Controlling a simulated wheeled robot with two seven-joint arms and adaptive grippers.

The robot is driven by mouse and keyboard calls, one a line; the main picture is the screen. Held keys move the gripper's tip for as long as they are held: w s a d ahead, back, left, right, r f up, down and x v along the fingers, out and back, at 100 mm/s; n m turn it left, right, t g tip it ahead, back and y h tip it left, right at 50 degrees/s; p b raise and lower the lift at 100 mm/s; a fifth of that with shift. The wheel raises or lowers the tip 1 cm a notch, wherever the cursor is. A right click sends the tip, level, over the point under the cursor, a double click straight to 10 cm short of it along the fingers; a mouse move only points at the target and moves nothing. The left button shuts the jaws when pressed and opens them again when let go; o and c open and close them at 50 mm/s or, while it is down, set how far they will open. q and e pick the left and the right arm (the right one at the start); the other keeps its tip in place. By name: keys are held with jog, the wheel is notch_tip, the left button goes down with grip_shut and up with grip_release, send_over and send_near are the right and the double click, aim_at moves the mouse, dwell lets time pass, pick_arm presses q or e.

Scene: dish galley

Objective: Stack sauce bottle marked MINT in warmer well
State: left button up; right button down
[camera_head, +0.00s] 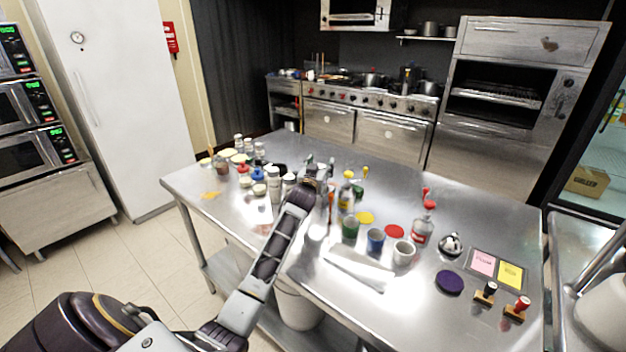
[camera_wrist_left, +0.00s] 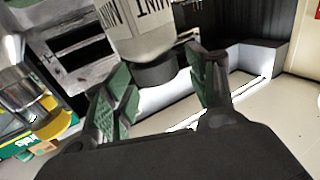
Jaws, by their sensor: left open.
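In the left wrist view, a pale bottle (camera_wrist_left: 150,28) with a dark cap (camera_wrist_left: 156,73) carries the letters MINT, which appear upside down in this view. My left gripper (camera_wrist_left: 162,62) is open, with one green-padded finger on each side of the cap. I cannot tell whether either finger touches it. In the head view, my left gripper (camera_head: 313,178) is above the far middle part of the steel table (camera_head: 400,190), among the bottles. The MINT bottle cannot be clearly made out there. I cannot pick out the warmer well in either view. My right gripper is not in view.
Small jars and bottles crowd the table's left part. A yellow-capped bottle (camera_head: 346,192), a red-topped bottle (camera_head: 422,230), a green cup (camera_head: 350,227), a blue cup (camera_head: 375,240) and a white cup (camera_head: 403,253) stand right of my arm. A purple disc (camera_head: 450,281) lies nearer the front.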

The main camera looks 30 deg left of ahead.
pick_arm(q)
jog(key=v, duration=1.1)
jog(key=shift+s, duration=0.3)
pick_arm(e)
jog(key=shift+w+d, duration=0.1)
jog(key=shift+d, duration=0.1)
pick_arm(q)
jog(key=shift+d, duration=0.1)
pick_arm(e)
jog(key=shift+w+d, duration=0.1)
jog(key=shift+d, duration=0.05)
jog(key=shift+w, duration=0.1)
